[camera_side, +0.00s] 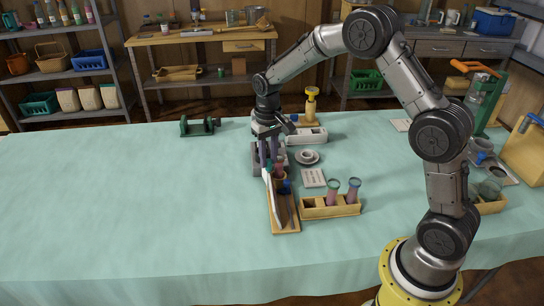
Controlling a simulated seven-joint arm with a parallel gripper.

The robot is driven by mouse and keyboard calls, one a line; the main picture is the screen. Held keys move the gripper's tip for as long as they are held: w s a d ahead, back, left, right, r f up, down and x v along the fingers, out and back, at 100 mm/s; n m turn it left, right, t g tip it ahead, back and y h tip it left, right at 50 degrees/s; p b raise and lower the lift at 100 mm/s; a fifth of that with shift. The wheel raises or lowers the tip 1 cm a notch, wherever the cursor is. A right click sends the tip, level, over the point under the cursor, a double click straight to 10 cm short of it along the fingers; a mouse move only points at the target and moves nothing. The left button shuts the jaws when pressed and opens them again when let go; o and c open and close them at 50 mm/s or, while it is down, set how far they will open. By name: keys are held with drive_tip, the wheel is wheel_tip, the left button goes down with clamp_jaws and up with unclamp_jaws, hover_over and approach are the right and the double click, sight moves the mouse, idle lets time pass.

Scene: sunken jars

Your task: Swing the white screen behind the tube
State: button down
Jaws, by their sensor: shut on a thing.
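The white screen (270,188) shows as a thin, steep pale panel along the left side of a long wooden base (286,222). My gripper (267,166) is at the screen's far upper end, pointing down and shut on it. The exact grip point is small and partly hidden by the fingers. Just right of the screen, a reddish tube (280,168) and a dark blue part (286,187) show close together. I cannot tell whether the screen is behind the tube.
A written card (313,178), a cup on a saucer (307,156) and a white tray (306,136) are near. A green stand (198,126) is farther back. The left cloth is clear.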

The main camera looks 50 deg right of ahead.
drive_tip(key=shift+w+a+m, duration=0.2)
drive_tip(key=shift+w+m, duration=0.25)
drive_tip(key=shift+m, duration=0.75)
drive_tip(key=shift+w+r, duration=0.1)
drive_tip(key=c, duration=0.7)
unclamp_jaws()
drive_tip(key=shift+o, duration=0.2)
wheel_tip(320, 180, up, 14)
